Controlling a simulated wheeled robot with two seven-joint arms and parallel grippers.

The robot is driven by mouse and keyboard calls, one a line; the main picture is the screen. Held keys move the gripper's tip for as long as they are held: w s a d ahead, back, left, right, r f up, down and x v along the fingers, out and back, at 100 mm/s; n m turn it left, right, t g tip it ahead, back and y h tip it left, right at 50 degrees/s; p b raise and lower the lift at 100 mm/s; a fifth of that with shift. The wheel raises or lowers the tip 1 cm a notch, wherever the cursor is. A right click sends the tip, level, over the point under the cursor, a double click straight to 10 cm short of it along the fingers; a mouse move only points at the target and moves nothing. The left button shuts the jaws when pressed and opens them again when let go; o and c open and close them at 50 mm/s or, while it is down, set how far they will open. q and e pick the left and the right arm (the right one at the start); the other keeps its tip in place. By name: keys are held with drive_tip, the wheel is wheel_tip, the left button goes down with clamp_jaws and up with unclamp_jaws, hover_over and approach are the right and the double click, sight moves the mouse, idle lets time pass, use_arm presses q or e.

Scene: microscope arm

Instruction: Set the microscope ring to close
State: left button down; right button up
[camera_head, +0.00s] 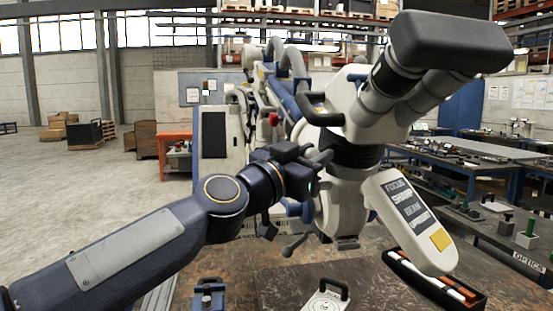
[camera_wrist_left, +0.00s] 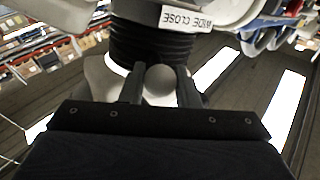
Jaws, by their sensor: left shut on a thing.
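The microscope (camera_head: 345,110) is a large white unit with black eyepieces, on a jointed arm. My left gripper (camera_head: 318,158) reaches the ring from the left. In the left wrist view its two fingers (camera_wrist_left: 161,84) are closed around a small grey knob or lever at the ring's lower edge. The ring's exact setting cannot be read. My right gripper is not in view.
A label panel (camera_head: 410,215) hangs at the microscope's right. Below are a brown table (camera_head: 280,285), a white plate with a black handle (camera_head: 327,300) and a long black tray (camera_head: 440,283). Workbenches stand at the right; the floor at left is open.

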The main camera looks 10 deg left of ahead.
use_arm(q)
drive_tip(key=shift+s+d+f+n+y+p, duration=0.1)
drive_tip(key=shift+s+d+n+y+p, duration=0.1)
drive_tip(key=shift+d+n+y+p, duration=0.25)
drive_tip(key=shift+s+d+f+n+t+y, duration=0.1)
drive_tip(key=shift+n+t+y, duration=0.15)
drive_tip(key=shift+t, duration=0.35)
drive_tip(key=c, duration=1.1)
unclamp_jaws()
drive_tip(key=shift+c, duration=0.2)
drive_tip(key=v, duration=0.8)
